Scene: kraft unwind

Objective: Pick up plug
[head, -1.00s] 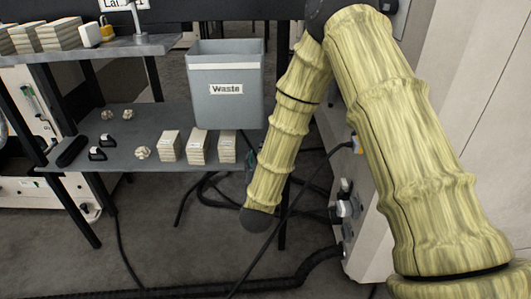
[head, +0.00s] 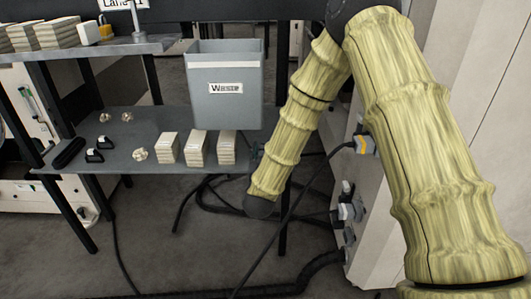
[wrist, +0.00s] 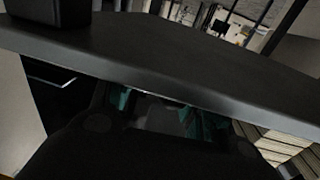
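A grey and yellow plug (head: 364,145) with a black cable is at the side of the white cabinet, right of my forearm in the head view. More grey and black connectors (head: 347,210) sit lower on that cabinet side. I cannot tell which one the task means. My gripper is mostly hidden behind my arm in the head view. In the wrist view my gripper (wrist: 158,110) shows two teal fingertips spread apart, with nothing clearly held between them. It is close to the dark shelf edge (wrist: 170,70). No plug is recognisable in the wrist view.
The lower grey shelf (head: 120,165) holds several paper stacks (head: 197,148), small black-and-white items (head: 94,156) and pale knobbly pieces (head: 140,154). Black cables (head: 290,215) loop below. Stacks (wrist: 280,142) also show in the wrist view.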

